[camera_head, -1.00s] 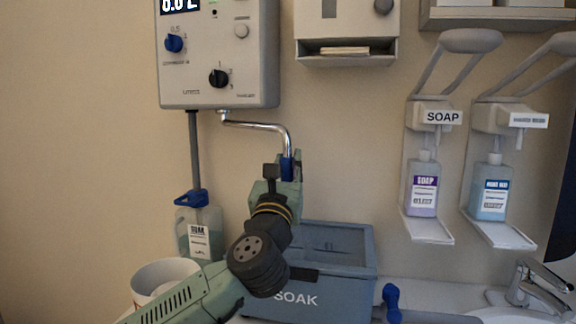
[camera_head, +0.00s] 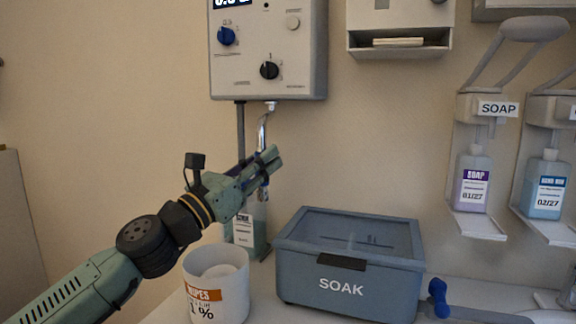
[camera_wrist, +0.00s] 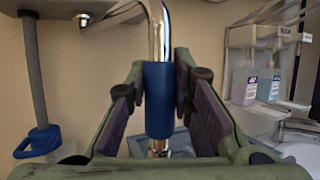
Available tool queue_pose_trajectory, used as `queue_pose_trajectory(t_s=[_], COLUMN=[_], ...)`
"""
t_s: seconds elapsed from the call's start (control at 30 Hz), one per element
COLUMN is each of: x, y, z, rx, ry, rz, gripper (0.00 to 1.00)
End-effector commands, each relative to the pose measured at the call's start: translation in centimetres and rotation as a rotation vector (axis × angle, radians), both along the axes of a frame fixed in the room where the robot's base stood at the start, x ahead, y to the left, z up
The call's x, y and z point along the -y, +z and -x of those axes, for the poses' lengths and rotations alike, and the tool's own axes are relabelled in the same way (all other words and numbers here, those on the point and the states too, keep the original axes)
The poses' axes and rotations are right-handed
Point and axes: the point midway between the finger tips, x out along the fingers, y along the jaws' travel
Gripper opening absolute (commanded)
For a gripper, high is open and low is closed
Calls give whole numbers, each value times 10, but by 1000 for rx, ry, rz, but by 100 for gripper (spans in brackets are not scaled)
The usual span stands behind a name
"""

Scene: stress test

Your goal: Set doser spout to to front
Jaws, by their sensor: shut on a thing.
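The doser is a pale wall box (camera_head: 300,60) with a blue knob (camera_head: 226,36), a black knob (camera_head: 269,70) and a partly cut-off display. Its chrome spout (camera_head: 262,130) hangs from the underside and looks foreshortened, running outward from the wall toward the camera. My gripper (camera_head: 268,165) is at the spout's lower end. In the wrist view, the blue sleeve (camera_wrist: 158,95) on the spout's down-turned end stands upright between the two finger pads of my gripper (camera_wrist: 160,110). The fingers partly hide the sleeve in the head view.
A grey-blue SOAK bin (camera_head: 345,265) with its lid down stands right of my gripper. A white wipes tub (camera_head: 217,285) and a SOAK bottle (camera_head: 245,232) stand below my arm. Soap dispensers (camera_head: 473,180) hang at right.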

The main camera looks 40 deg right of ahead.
Motion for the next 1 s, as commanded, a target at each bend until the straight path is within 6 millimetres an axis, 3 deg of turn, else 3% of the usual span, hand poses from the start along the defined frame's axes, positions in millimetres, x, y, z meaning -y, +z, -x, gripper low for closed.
queue_pose_trajectory(t_s=[0.03,0.43,1.0], x=[-7,-36,-41], y=[-1,0,2], z=[-11,-48,-58], rx=[-3,-2,-2], ry=[-27,-49,-51], rz=[3,4,4], gripper=[0,0,0])
